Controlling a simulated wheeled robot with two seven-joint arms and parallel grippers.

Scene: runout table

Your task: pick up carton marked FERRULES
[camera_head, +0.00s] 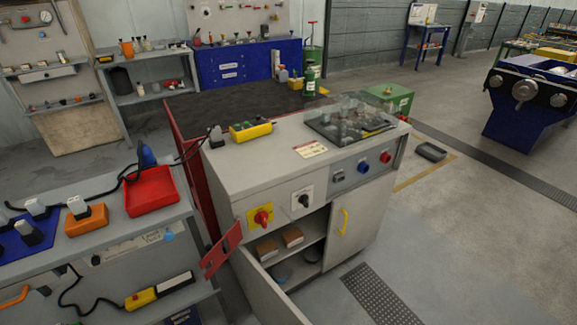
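Neither of my grippers is in view.
A grey bench (110,243) with a red tray (151,191) stands at the left, close to the cabinet. A red plate (222,250) juts out by the open door. Dark round items lie below the cartons. The floor (440,250) to the right is mostly clear.

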